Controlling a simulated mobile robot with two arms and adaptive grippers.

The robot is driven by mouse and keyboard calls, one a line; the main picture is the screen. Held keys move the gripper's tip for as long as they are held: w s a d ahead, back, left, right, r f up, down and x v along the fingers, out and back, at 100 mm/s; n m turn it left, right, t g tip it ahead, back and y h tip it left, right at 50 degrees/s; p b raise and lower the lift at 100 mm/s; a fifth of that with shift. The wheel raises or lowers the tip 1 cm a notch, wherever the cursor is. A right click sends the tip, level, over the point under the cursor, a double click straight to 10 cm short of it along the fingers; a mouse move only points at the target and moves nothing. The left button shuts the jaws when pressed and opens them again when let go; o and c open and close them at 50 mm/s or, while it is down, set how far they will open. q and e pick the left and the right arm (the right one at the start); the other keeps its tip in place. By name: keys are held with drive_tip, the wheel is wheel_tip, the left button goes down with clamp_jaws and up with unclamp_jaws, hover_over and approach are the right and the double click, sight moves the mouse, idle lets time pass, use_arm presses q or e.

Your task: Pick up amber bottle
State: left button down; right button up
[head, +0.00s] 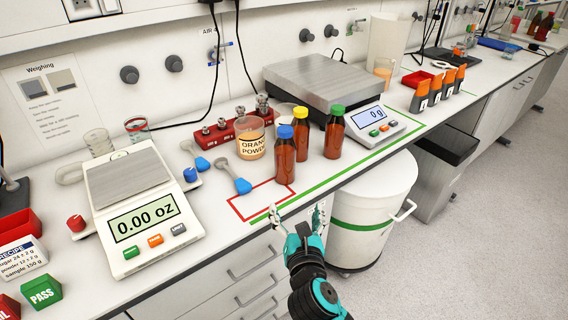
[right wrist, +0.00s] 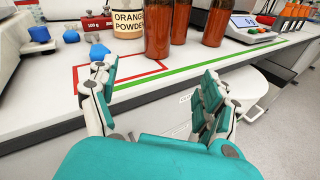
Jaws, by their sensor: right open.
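Three amber bottles stand upright on the white bench. The nearest has a blue cap (head: 285,160), one with a yellow cap (head: 301,133) stands just behind it, and one with a green cap (head: 334,138) stands to the right. In the right wrist view the blue-capped bottle's body (right wrist: 157,32) is straight ahead, its cap cut off by the top edge. My right gripper (head: 297,214) is open and empty, in front of the bench edge and below the bottles. Its spread fingers also show in the right wrist view (right wrist: 158,85). My left gripper is out of view.
An orange powder jar (head: 251,142) stands left of the bottles, with blue-handled scoops (head: 232,177) beside it. A small scale (head: 135,205) is at left; a larger scale (head: 365,130) is behind the bottles. A white bin (head: 375,195) stands below the bench.

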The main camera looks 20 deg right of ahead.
sight(286, 161)
drive_tip(key=w+r+n, duration=0.1)
drive_tip(key=w, duration=0.2)
drive_tip(key=w+d+r+n+t, duration=0.1)
drive_tip(key=w, duration=0.3)
drive_tip(key=w+r, duration=0.2)
drive_tip(key=w, duration=0.2)
drive_tip(key=shift+d+n+h+p, duration=0.15)
drive_tip(key=shift+n+h+p, duration=0.15)
drive_tip(key=shift+n+p, duration=0.1)
drive_tip(key=shift+x, duration=3.15)
drive_tip(key=shift+s, duration=0.1)
drive_tip(key=shift+c, duration=1.2)
drive_tip(key=c, duration=1.1)
drive_tip(key=shift+r, duration=0.1)
drive_tip(key=shift+c, duration=0.8)
drive_tip(key=shift+r, duration=0.1)
